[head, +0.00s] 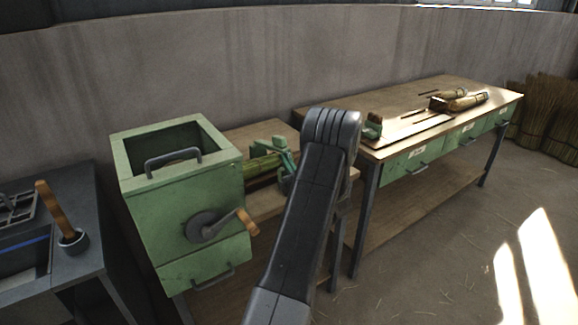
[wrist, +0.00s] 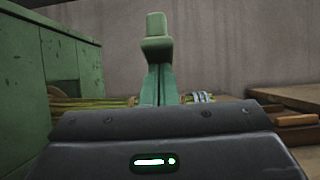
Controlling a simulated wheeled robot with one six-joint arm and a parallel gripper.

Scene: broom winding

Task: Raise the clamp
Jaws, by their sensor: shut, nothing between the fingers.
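The green clamp (head: 281,158) stands on the wooden bench just right of the green crank box, over a bundle of green-yellow stalks (head: 262,165). In the wrist view the clamp (wrist: 158,62) rises upright straight ahead, with a block-shaped top; its lower part is hidden behind my gripper. My gripper (wrist: 157,122) fills the bottom of the wrist view and is shut and empty. Its fingertips are not clear there, and in the head view my arm hides it. Whether it touches the clamp cannot be told.
The green box (head: 190,190) with a wooden-handled crank (head: 247,222) stands left of the clamp. A second bench (head: 400,100) with drawers and tied bundles (head: 460,100) is at the right. A dark table (head: 40,265) is at the far left. Floor at right is open.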

